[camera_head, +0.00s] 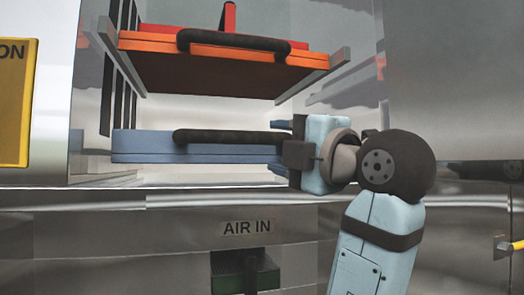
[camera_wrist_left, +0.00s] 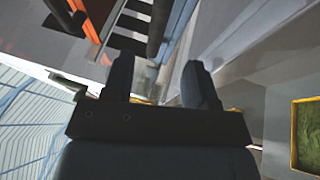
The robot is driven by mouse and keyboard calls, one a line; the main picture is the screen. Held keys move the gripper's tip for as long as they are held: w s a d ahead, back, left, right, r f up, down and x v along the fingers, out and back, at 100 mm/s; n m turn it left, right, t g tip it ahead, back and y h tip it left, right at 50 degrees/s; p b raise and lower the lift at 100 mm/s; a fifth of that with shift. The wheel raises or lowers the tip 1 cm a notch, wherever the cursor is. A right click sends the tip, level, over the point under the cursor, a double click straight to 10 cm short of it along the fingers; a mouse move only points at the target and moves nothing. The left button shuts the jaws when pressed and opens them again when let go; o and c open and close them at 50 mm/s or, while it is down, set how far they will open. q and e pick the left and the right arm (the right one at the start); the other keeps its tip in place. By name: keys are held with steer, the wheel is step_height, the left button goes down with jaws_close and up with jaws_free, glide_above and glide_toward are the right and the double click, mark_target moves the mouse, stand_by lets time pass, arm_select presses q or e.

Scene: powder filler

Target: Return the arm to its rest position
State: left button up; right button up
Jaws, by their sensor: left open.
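My left gripper (camera_head: 280,147) is in front of the open cabinet, at the right end of the blue drawer (camera_head: 145,147). Its two dark fingers point left and are apart. I cannot tell whether they touch the drawer. The left wrist view shows the same gripper (camera_wrist_left: 158,72) with a clear gap and nothing between the fingers. My light blue forearm and dark wrist joint rise from the lower right of the head view. My right gripper is not in view.
An orange drawer (camera_head: 225,60) with a black handle (camera_head: 233,41) is above the blue one. The blue drawer's black handle (camera_head: 228,137) is just left of my gripper. Below are an "AIR IN" label (camera_head: 247,227) and a green block (camera_head: 245,273). A yellow sign (camera_head: 14,105) is at left.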

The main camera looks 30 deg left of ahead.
arm_select(q)
steer(key=shift+v, duration=0.75)
